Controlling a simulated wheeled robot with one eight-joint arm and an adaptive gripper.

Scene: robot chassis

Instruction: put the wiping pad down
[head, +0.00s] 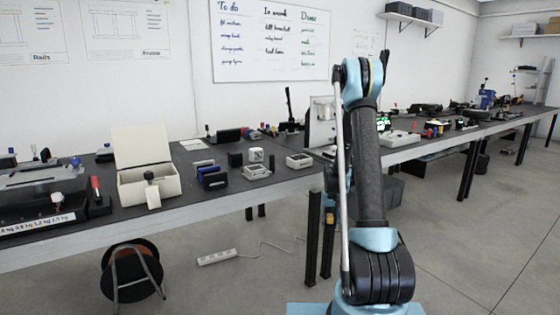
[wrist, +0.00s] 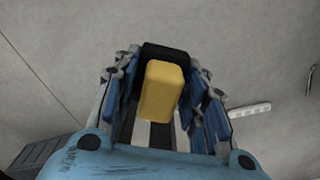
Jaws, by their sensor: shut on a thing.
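The wiping pad (wrist: 162,88) is a yellow block with a black part at its far end in the wrist view. My gripper (wrist: 160,72) is shut on it, with blue fingers on both sides. The pad is held in the air over the grey floor. In the head view my arm stands in front of the table, and the gripper and pad are mostly hidden behind it.
A long dark workbench (head: 225,203) carries an open white box (head: 143,170), blue holders (head: 212,176) and small white boxes (head: 299,160). A power strip (head: 217,257) and a cable reel (head: 132,270) are on the floor.

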